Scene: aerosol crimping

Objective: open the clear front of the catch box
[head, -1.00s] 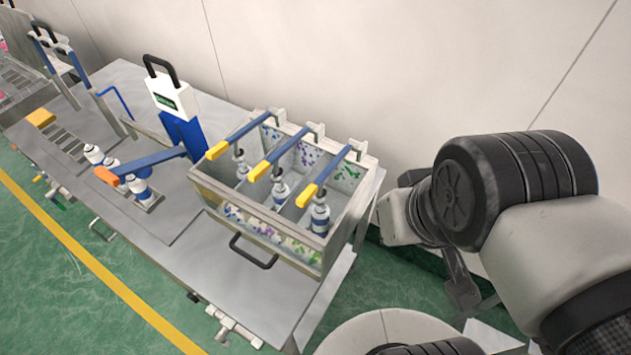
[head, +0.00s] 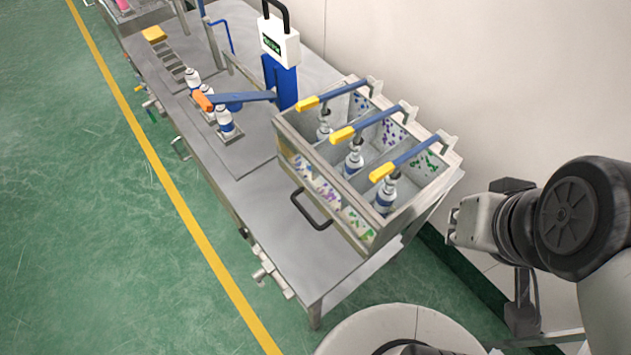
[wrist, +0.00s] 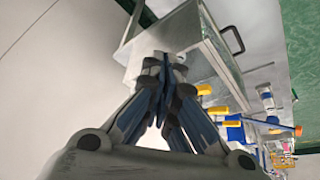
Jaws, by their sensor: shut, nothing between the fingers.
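The catch box (head: 418,208) is a grey metal box with three compartments at the near right end of the bench. Its clear front (head: 325,192) is shut and upright, with coloured specks visible through it. A black handle (head: 309,211) sticks out from that front. In the wrist view the handle (wrist: 233,40) shows at the top right, beyond the box. My gripper (wrist: 165,62) is shut and empty, apart from the handle. In the head view my arm is off to the right of the box; the fingers cannot be made out there.
Blue levers with yellow ends (head: 342,134) reach over the box, above white-and-blue cans (head: 354,160). A blue press with an orange-tipped lever (head: 240,97) stands left of it. Valves (head: 268,272) jut from the bench's front edge. The green floor in front is clear.

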